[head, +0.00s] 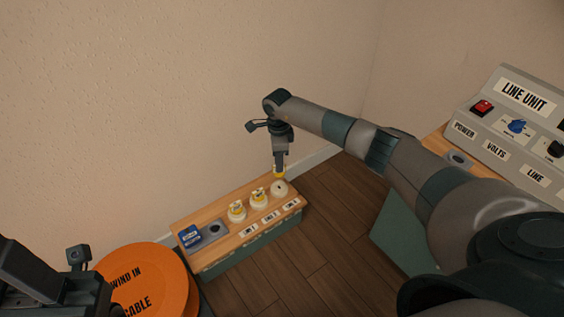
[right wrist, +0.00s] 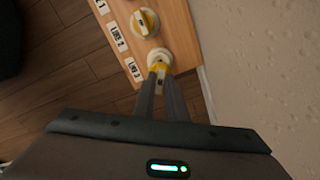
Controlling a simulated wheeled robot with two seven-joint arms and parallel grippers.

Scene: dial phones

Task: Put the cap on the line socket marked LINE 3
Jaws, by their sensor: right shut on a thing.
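My right gripper (head: 279,171) is shut on a small yellow cap, also between the fingertips in the right wrist view (right wrist: 160,72). The cap (right wrist: 157,67) is just above the round white LINE 3 socket (head: 279,189). In the head view the socket's dark centre shows below the cap, so it is not covered; the exact gap is hard to tell. The LINE 3 label (right wrist: 134,69) is beside this socket (right wrist: 159,56). My left arm's dark wrist (head: 85,288) is at the lower left; its fingers are not clear.
Two other sockets, the middle (head: 258,199) and left (head: 237,211), carry yellow caps on the wooden-topped box (head: 217,254). A grey plate (head: 210,235) and blue card (head: 190,237) are at its left. An orange reel (head: 150,280) and the line unit (head: 520,130) stand apart.

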